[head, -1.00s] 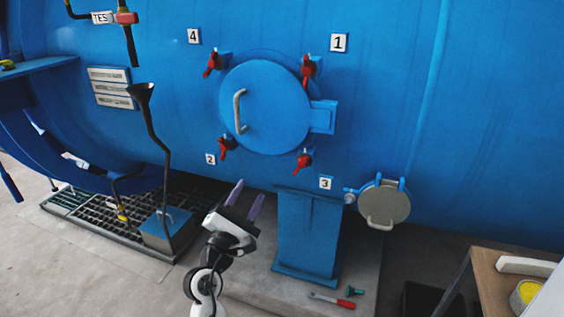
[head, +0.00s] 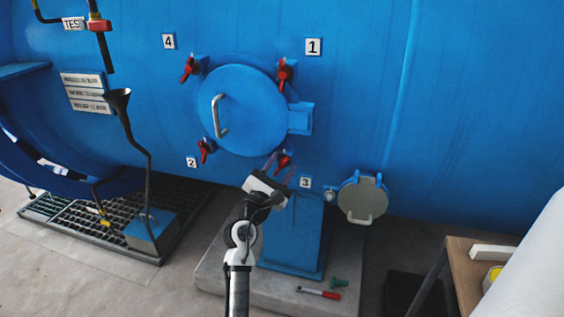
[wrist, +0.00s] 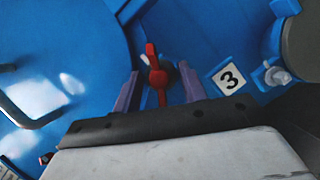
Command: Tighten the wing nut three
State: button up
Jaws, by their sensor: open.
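Red wing nut three (head: 283,162) is at the lower right of the round blue hatch (head: 243,112), beside the label 3 (head: 305,183). My gripper (head: 280,165) is in front of it, with its two purple fingers apart. In the wrist view, the red wing nut (wrist: 156,75) shows between the open fingers of my gripper (wrist: 160,85), its long wing pointing up. Label 3 (wrist: 229,78) is just right of the fingers. I cannot tell whether either finger touches the nut.
Other red wing nuts sit at label 1 (head: 313,47), label 2 (head: 191,162) and label 4 (head: 168,41). A small round grey cover (head: 362,200) is to the right. A red-handled tool (head: 318,293) lies on the plinth. A wooden table (head: 470,270) stands at the lower right.

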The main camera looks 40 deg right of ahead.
jog(key=shift+w+d+r, duration=0.15)
jog(key=shift+d, duration=0.15)
jog(key=shift+c, duration=0.3)
grip_shut()
